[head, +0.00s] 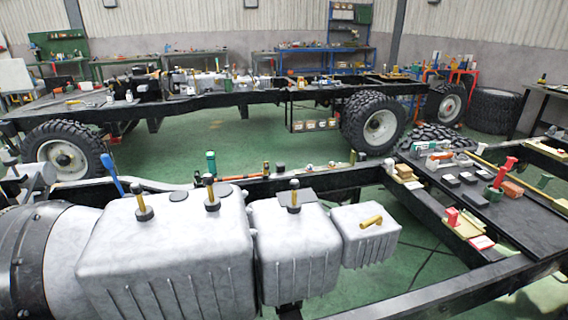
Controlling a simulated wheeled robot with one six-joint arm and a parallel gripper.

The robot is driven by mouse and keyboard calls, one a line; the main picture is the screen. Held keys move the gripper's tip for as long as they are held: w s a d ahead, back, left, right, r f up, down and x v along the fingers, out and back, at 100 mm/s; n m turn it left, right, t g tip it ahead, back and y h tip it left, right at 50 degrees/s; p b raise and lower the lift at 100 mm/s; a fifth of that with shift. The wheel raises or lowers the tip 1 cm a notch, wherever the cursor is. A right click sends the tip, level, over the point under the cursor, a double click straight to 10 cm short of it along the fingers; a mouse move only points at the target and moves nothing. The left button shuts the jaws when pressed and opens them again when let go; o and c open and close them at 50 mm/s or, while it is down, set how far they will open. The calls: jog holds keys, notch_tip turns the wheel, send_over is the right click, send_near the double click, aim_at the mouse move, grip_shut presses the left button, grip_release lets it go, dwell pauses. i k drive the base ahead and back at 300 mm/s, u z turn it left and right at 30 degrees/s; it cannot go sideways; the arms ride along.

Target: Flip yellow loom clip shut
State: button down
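I cannot pick out the yellow loom clip for sure. A small yellow piece (371,221) lies on top of the smallest grey metal box (370,245); it is too small to tell whether it is a clip, or open or shut. Yellow-topped posts with dark round bases stand on the larger boxes: one at the left (142,199), one in the middle (210,192) and one at the right (294,196). My gripper is not in view.
The near chassis frame (440,295) runs across the front. A dark plate (490,195) at right carries black blocks, a red-and-green item (500,178) and other small parts. A blue-handled tool (112,175) stands at left. Green floor (230,140) lies between the two chassis.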

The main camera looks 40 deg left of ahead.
aim_at(266, 166)
jog(key=u, duration=0.25)
jog(key=i, duration=0.6)
jog(key=u, duration=1.05)
jog(key=i, duration=0.5)
jog(key=u, duration=0.55)
